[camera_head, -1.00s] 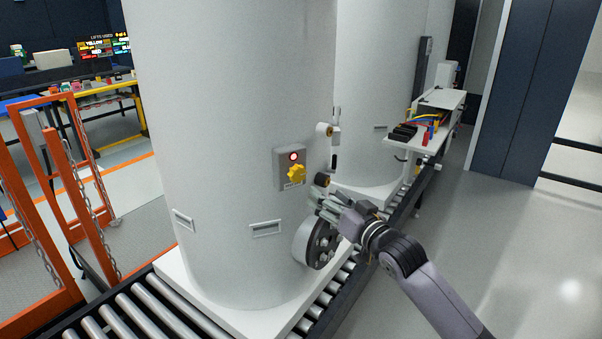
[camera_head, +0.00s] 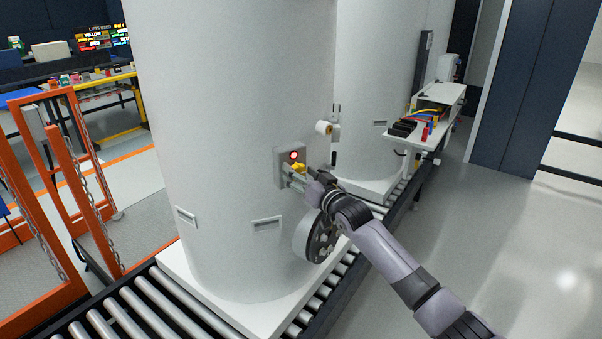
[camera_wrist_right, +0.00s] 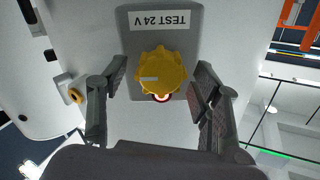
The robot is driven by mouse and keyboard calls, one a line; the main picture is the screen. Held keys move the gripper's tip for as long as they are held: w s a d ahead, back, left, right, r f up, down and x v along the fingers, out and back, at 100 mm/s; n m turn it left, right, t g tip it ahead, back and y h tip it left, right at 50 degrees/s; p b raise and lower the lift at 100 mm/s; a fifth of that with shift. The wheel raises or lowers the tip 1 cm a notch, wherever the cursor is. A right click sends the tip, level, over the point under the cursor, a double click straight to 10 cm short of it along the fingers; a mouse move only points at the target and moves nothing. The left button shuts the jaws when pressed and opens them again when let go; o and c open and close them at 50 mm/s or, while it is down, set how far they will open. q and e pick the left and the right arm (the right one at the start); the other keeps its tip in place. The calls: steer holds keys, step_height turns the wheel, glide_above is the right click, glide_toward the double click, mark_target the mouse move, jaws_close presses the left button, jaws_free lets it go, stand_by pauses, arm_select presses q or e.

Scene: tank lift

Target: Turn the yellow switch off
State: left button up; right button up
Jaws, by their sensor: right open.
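The yellow switch (camera_head: 299,167) is a knob on a grey box (camera_head: 281,166) fixed to the white tank (camera_head: 230,120). A red light (camera_head: 294,156) glows just above the knob. In the right wrist view the yellow switch (camera_wrist_right: 161,70) shows whole, with a pale mark on its face, beside a "TEST 24 V" label (camera_wrist_right: 160,20). My right gripper (camera_head: 294,179) is at the box. My left gripper is not in view.
The tank stands on a white base over a roller conveyor (camera_head: 150,306). A round flanged port (camera_head: 318,237) sticks out below my right arm. Orange frames with chains (camera_head: 75,180) stand at the left. Open floor (camera_head: 500,250) lies at the right.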

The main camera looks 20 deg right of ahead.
steer(key=shift+c, duration=0.6)
steer(key=c, duration=1)
